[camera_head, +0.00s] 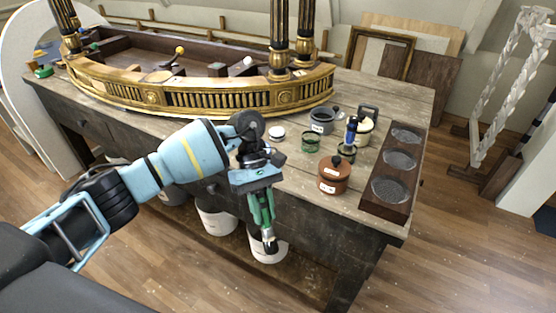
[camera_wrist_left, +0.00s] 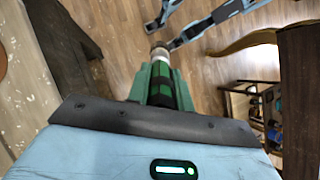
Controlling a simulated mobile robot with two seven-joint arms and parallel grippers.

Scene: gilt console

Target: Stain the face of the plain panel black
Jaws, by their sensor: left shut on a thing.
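My left gripper (camera_head: 263,210) is shut on a dark tool with green bands (camera_wrist_left: 161,92), which has a metal collar and looks like a brush. It points down in front of the bench edge, away from any pot, and its tip is dark. The fingers also show in the wrist view. Labelled pots stand on the bench to the right: a grey one (camera_head: 321,121), a brown lidded one (camera_head: 333,178) and a cream one (camera_head: 363,132). I cannot tell which surface is the plain panel; a dark board (camera_head: 432,85) leans at the back. My right gripper is not identifiable.
The gilt console (camera_head: 215,98) fills the bench's back left. A dark tray with three round wells (camera_head: 368,205) lies at the right. A green ring-shaped jar (camera_head: 311,142) and a blue-handled tool (camera_head: 351,130) stand among the pots. White buckets (camera_head: 217,220) stand below the bench.

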